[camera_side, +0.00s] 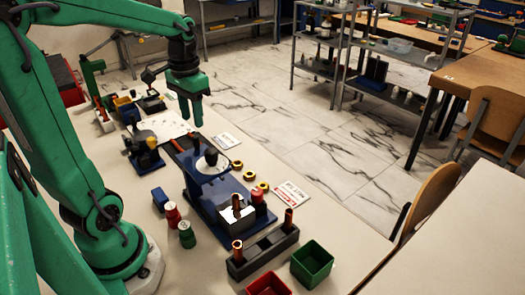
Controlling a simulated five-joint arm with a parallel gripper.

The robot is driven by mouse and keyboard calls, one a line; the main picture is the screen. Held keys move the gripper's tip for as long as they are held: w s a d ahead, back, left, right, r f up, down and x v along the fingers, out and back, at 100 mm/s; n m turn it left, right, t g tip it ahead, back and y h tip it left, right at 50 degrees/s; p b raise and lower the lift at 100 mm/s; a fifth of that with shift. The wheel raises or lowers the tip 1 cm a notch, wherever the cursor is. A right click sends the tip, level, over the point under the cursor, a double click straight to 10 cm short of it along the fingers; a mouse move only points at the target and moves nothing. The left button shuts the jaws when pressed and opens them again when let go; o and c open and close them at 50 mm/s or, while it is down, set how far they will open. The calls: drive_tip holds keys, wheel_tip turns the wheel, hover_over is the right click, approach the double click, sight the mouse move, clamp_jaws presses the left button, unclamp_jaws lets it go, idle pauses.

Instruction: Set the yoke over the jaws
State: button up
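I cannot tell for sure which parts are the yoke and the jaws.
A dark holder (262,256) with copper pins stands in front of the rig, beside a green bin (312,264) and a red bin (268,286). Red and green bottles (187,236) stand left. Yellow-rimmed rings (249,180) lie right. A black-and-yellow device (147,153) stands behind left.

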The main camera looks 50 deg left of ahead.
sight(195, 137)
drive_tip(key=shift+f, duration=3.9)
clamp_jaws()
